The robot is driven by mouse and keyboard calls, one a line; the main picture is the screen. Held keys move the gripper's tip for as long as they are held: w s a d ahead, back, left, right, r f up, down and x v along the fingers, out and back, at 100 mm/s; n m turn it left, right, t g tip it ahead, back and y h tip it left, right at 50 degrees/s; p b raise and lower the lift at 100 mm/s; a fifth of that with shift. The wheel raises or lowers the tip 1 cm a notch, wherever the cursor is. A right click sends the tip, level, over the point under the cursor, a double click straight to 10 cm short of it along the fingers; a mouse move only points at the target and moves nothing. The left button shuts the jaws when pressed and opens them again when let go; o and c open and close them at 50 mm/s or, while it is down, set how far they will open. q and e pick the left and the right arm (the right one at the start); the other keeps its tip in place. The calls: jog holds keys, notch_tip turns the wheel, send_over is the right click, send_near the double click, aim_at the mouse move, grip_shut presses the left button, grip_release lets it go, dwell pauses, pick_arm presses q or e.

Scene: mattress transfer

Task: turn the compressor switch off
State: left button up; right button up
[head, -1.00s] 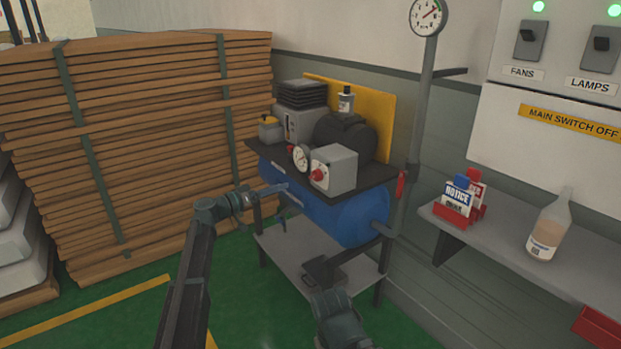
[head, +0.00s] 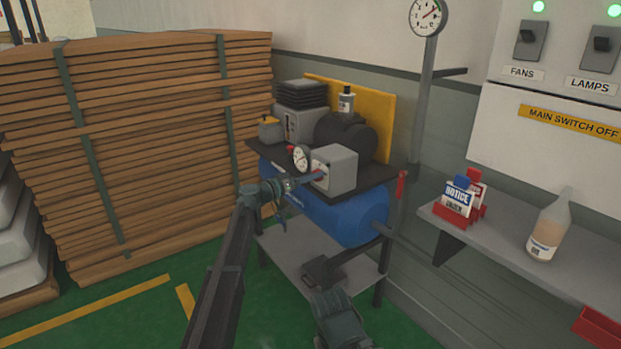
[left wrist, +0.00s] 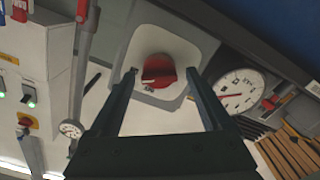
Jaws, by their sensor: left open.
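The compressor (head: 335,210) has a blue tank and stands on a grey stand. Its grey switch box (head: 341,168) sits at the front right of the dark top plate. The red rotary knob (left wrist: 158,71) is on the box's pale face, with small lettering beside it that I cannot read. In the head view the knob is mostly hidden by my left gripper (head: 318,176). My left gripper is open, its fingers pointing at the knob, one on either side in the left wrist view; contact is unclear. My right gripper (head: 322,268) is low before the stand, its jaws unclear.
A round gauge (head: 301,157) is just left of the switch box; it also shows in the left wrist view (left wrist: 240,90). A pipe (head: 421,120) rises behind at the right. Stacked boards (head: 150,150) stand left. A wall shelf (head: 500,250) is at right.

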pick_arm(q)
grip_shut()
dwell(0.5)
jog(key=shift+n, duration=0.4)
jog(key=n, duration=1.1)
jog(key=shift+w+f, duration=0.15)
dwell(0.5)
grip_release()
